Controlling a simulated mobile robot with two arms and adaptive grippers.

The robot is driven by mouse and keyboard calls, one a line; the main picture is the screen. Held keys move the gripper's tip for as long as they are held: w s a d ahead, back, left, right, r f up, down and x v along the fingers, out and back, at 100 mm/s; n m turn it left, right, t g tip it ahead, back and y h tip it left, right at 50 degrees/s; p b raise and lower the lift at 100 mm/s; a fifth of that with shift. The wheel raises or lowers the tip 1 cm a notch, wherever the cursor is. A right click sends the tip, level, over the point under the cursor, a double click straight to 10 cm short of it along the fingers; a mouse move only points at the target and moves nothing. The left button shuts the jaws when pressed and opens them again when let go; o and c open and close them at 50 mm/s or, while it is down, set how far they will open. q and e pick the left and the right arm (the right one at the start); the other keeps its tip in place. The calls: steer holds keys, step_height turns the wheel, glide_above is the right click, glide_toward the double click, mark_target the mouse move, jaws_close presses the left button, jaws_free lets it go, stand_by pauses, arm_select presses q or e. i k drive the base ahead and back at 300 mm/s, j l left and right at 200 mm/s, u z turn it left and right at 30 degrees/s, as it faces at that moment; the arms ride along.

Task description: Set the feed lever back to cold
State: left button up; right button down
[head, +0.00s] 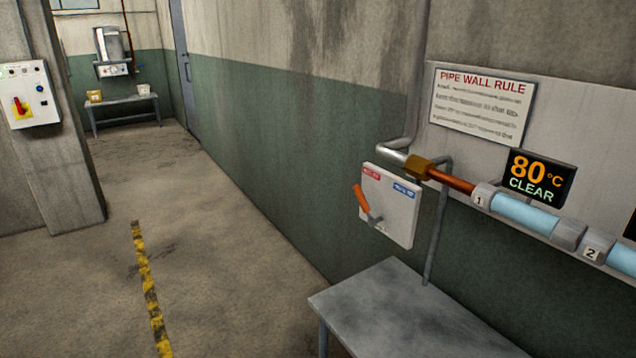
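The feed lever (362,199) has an orange grip and a grey stem. It sits on a white wall plate (399,222) in the head view, right of centre. The lever points up and to the left, on the side of the red label (371,173). The blue label (404,191) is on the upper right of the plate. The label text is too small to read surely. Neither of my grippers is in view.
A grey table (405,315) stands below the plate. A pipe (525,214) with numbered collars runs right along the wall, under a display (539,177) reading 80 °C CLEAR and a PIPE WALL RULE sign (481,105). The floor (215,260) left of the table is clear.

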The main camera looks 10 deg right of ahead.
mark_target(372, 221)
steer(key=i+j, duration=0.2)
steer(key=i, duration=0.4)
steer(key=i+j+u, duration=0.15)
steer(key=i, duration=0.4)
